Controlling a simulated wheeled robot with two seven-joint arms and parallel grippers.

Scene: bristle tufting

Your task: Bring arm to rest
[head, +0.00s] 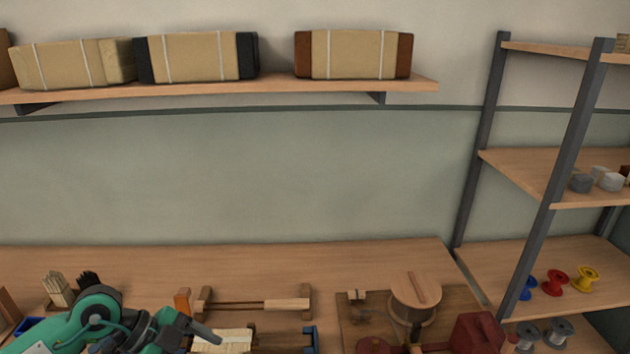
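My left arm (85,318), green and black, comes in at the bottom left of the head view, over the workbench (240,262). Its gripper (198,333) points right, beside a pale bristle-coloured block (222,341) near the bottom edge. One grey finger shows; I cannot tell whether the gripper is open or touches the block. My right arm and gripper are not in view.
A wooden clamp-like frame (254,304) lies behind the gripper. A board with a round-lidded wooden device (416,290) and a dark red part (478,333) stands right. A rack (570,140) holds coloured spools (555,281). A wall shelf (270,87) carries wrapped bundles.

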